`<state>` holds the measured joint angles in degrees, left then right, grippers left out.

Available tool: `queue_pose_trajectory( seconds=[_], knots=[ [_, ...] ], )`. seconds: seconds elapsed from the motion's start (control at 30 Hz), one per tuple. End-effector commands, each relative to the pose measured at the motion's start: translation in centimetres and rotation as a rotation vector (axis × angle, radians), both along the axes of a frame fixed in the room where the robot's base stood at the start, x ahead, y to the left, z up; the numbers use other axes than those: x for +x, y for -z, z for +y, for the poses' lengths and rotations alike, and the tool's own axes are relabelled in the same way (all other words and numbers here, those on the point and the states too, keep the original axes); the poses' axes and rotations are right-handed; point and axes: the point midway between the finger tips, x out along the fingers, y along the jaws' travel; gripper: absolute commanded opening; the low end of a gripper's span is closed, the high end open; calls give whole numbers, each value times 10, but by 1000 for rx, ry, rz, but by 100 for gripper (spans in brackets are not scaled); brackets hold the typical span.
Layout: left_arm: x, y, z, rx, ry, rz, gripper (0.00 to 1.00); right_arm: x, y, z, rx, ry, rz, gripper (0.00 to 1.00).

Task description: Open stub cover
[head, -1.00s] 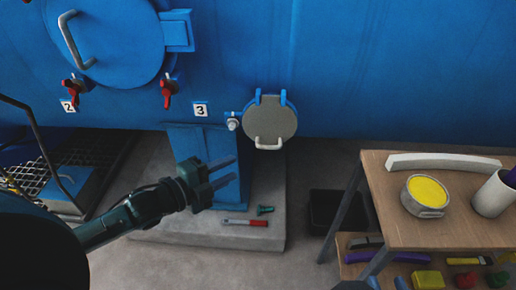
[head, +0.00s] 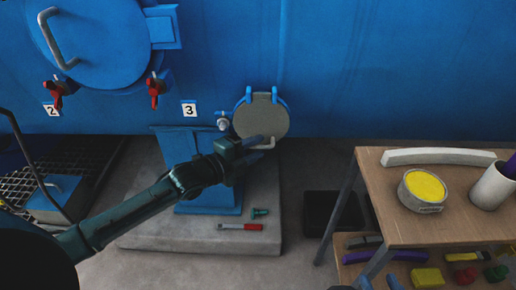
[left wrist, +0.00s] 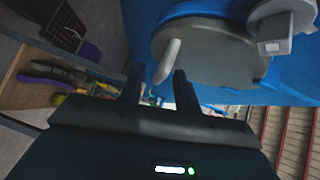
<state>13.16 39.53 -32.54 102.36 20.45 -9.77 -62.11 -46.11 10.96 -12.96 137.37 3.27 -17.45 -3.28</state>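The stub cover (head: 262,113) is a round grey disc on the blue wall, hung from two blue lugs at its top. It sits flat against the wall. Its pale handle (head: 297,143) is at the lower edge, partly hidden by my left gripper (head: 262,148). In the left wrist view the cover (left wrist: 215,50) fills the upper middle, and its handle (left wrist: 168,60) lies between the tips of my open left gripper (left wrist: 158,80). I cannot tell whether the fingers touch it. A bolt with a light nut (head: 223,122) is beside the cover on the left. My right gripper is not in view.
A wooden table (head: 440,230) at the right holds a yellow-filled tin (head: 424,190), a white curved bar (head: 440,157) and a white cup (head: 492,187). A red-handled tool (head: 240,227) lies on the concrete step (head: 150,238). A large round blue door (head: 95,40) is upper left.

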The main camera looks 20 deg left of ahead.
Motion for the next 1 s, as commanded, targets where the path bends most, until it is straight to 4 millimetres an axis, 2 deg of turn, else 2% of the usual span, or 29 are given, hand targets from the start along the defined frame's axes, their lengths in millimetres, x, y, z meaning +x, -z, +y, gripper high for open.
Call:
queue_pose_trajectory(
  seconds=[0.13,0.47,0.83,1.0],
  knots=[
    [10,1,-6,-1,1,-1,33,0,4,1,-7,-5,6,36],
    [12,2,-7,0,0,1,32,0,4,3,-7,-11,8,36],
    [12,2,-7,0,0,1,1,0,3,3,-6,-10,3,36],
    [12,2,-7,0,0,1,0,0,3,3,-6,-10,3,36]
  ],
)
